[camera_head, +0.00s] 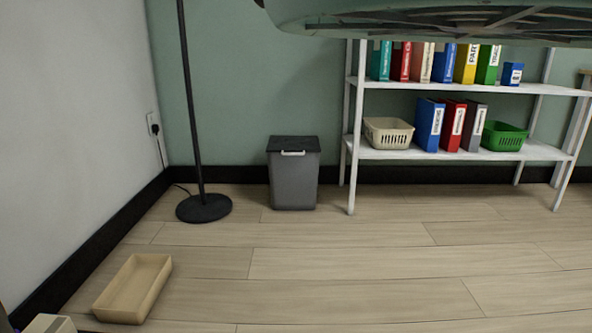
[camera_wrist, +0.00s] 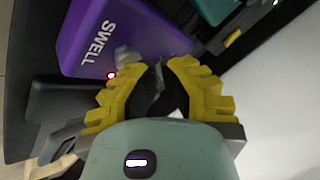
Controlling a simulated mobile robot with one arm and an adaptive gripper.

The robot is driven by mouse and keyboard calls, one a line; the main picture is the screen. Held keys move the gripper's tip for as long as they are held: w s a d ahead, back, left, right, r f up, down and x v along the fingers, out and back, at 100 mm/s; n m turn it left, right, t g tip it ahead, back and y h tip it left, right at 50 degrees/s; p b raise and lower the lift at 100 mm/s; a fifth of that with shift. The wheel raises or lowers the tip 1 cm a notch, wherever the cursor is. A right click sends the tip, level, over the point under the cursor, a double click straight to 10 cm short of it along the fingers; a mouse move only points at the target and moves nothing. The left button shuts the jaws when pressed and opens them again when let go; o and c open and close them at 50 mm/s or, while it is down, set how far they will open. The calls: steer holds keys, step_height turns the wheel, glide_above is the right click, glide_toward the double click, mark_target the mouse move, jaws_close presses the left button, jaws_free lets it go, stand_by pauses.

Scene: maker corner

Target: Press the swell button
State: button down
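In the wrist view, a purple pedal-like box (camera_wrist: 82,40) with the white word SWELL lies at the upper left. My gripper (camera_wrist: 157,72), with yellow ribbed fingers, is just right of and below that knob. The fingers are apart, with a dark gap between them and nothing clearly held. I cannot tell whether the left finger touches the box. The head view shows neither the box nor my gripper.
The head view shows a beige tray (camera_head: 160,268), lamp base (camera_head: 204,208), grey bin (camera_head: 293,180) and white shelf (camera_head: 450,153). The middle floor is clear.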

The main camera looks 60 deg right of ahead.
steer(key=shift+f, duration=0.25)
steer(key=shift+r, duration=0.1)
steer(key=shift+r+p, duration=0.35)
steer(key=shift+p, duration=0.2)
steer(key=shift+d+r, duration=0.1)
step_height(320, 180, up, 6)
steer(key=p, duration=0.5)
steer(key=shift+p, duration=0.3)
